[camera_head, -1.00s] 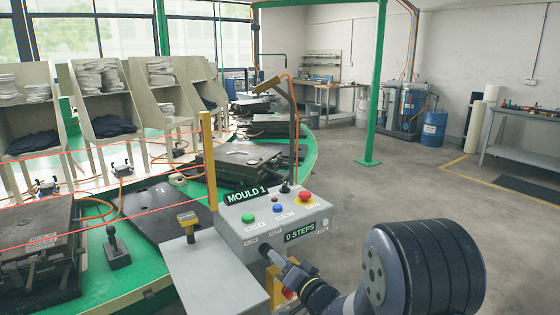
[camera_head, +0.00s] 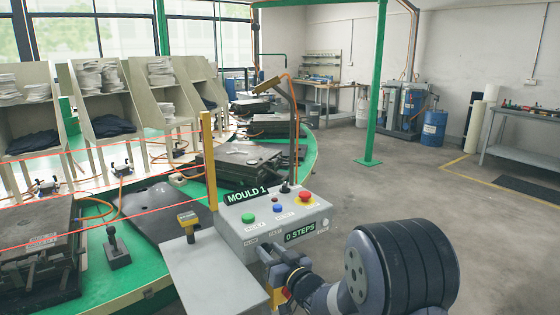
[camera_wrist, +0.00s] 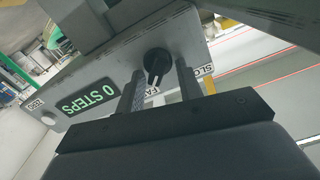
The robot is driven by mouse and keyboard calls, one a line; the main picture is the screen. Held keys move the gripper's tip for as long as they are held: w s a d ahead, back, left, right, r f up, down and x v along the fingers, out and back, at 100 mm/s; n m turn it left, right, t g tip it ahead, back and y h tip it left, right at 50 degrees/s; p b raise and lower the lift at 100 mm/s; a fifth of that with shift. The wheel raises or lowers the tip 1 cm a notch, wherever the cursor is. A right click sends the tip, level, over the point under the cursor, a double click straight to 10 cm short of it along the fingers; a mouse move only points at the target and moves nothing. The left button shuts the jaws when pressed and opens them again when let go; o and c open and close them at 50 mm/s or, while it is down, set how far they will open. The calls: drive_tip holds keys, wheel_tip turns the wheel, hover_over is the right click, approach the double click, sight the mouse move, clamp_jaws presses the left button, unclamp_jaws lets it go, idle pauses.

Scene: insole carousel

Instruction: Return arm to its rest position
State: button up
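My gripper (camera_wrist: 160,72) is open in the wrist view, its two dark fingers standing apart. A black selector knob (camera_wrist: 157,61) on the control box shows between and just beyond the fingertips. I cannot tell whether a finger touches it. The labels by the knob are partly hidden by the fingers. In the head view my gripper (camera_head: 272,262) is low at the front of the grey control box (camera_head: 248,238), with my arm coming from the lower right. The box's displays read "MOULD 1" and "0 STEPS".
A red emergency button (camera_head: 305,197), a green button (camera_head: 248,218) and a blue button sit on the box top. A yellow post (camera_head: 208,160) stands beside it. The green carousel (camera_head: 140,284) with moulds is at left, crossed by red beams.

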drive_tip(key=shift+n, duration=0.8)
drive_tip(key=shift+s+d, duration=0.15)
drive_tip(key=shift+s, duration=0.1)
drive_tip(key=s+d+h, duration=0.2)
drive_tip(key=s+d, duration=0.4)
drive_tip(key=s, duration=0.3)
drive_tip(key=shift+s+d+f+b, duration=0.15)
drive_tip(key=shift+s+f+b, duration=0.1)
drive_tip(key=shift+f+b, duration=0.2)
drive_tip(key=shift+m, duration=0.3)
